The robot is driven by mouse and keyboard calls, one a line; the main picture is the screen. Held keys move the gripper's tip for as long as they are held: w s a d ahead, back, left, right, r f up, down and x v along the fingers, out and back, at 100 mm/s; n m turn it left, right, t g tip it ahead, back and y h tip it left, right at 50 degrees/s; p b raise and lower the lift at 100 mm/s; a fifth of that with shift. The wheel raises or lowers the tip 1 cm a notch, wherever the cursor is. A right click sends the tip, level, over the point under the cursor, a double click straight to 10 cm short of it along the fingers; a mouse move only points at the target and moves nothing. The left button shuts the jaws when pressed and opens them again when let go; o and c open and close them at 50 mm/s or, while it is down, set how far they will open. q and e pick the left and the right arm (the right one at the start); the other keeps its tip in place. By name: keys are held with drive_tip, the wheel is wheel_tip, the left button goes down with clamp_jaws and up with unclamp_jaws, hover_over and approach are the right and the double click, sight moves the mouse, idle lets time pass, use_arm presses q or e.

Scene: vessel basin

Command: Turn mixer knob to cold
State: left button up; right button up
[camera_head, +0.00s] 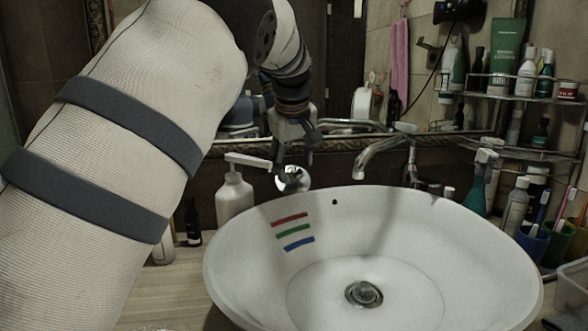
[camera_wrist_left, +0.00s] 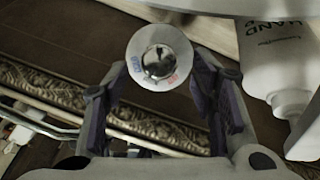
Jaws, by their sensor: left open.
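The mixer knob (camera_head: 293,179) is a round white and chrome disc on the dark wall behind the basin's left rim. In the left wrist view the knob (camera_wrist_left: 146,49) shows a shiny chrome centre, blue lettering on its lower left and a red mark on its lower right. My left gripper (camera_head: 294,160) points down at the knob in the head view. In the wrist view the left gripper's (camera_wrist_left: 160,80) two fingers stand apart, one on each side of the knob; I cannot tell whether they touch it. My right gripper is in neither view.
The white basin (camera_head: 480,225) has red, green and blue stripes inside. A chrome faucet (camera_head: 385,147) reaches over its back edge. A white soap bottle (camera_head: 235,195) stands left of the knob and also shows close by in the wrist view (camera_wrist_left: 280,65). Bottles and cups crowd the right.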

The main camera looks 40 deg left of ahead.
sight(295, 175)
use_arm(q)
drive_tip(key=shift+x, duration=1.05)
drive_tip(key=c, duration=1.2)
drive_tip(key=shift+o, duration=0.3)
drive_tip(key=shift+m, duration=0.3)
drive_tip(key=m, duration=0.3)
drive_tip(key=shift+w+g+y, duration=0.2)
drive_tip(key=shift+g+y, duration=0.1)
drive_tip(key=shift+g, duration=0.1)
drive_tip(key=shift+d+f+m+g+y, duration=0.1)
drive_tip(key=shift+m+g+y, duration=0.1)
drive_tip(key=shift+m, duration=0.65)
drive_tip(key=shift+d+m+g+y, duration=0.1)
drive_tip(key=shift+m+g, duration=0.1)
drive_tip(key=shift+m, duration=0.65)
